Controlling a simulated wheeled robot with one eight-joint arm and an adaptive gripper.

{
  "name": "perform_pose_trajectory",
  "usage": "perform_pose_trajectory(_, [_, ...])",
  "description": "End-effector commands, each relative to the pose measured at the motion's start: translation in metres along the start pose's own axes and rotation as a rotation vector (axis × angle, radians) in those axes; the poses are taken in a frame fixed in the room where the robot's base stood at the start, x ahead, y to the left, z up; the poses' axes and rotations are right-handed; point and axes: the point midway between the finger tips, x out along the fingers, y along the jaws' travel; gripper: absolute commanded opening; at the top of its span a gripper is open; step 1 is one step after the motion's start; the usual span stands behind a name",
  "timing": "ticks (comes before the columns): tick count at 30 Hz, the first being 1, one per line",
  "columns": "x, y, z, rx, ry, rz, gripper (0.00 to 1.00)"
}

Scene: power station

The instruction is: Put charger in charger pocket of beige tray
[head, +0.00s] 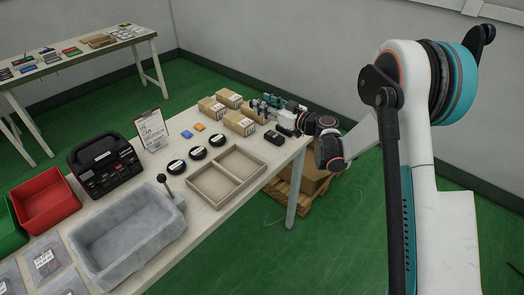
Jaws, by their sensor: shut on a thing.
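The beige tray (204,196) lies on the long table, near its front edge. Its wooden rim encloses open pockets split by a divider, and they look empty. My gripper (283,122) is at the right end of the table, behind and to the right of the tray. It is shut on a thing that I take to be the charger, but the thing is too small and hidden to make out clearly. A black block (274,138) shows just below and left of my gripper; I cannot tell whether it touches the table.
Several cardboard boxes (239,124) stand behind the tray, beside a teal and grey item (266,103). Black round discs (178,167) lie left of the tray. A grey bin (125,232), black tool carrier (103,166) and red bin (45,206) are farther left.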

Motion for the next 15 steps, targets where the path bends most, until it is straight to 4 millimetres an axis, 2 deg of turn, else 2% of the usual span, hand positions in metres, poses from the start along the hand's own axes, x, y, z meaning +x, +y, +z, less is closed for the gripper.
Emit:
perform_pose_trajectory(8, [0.000,0.000,0.004,0.000,0.000,0.001,0.07])
perform_pose_trajectory(11, [0.001,0.001,0.018,0.001,0.000,0.002,0.07])
perform_pose_trajectory(15, [0.003,0.001,0.052,0.001,0.000,0.002,0.07])
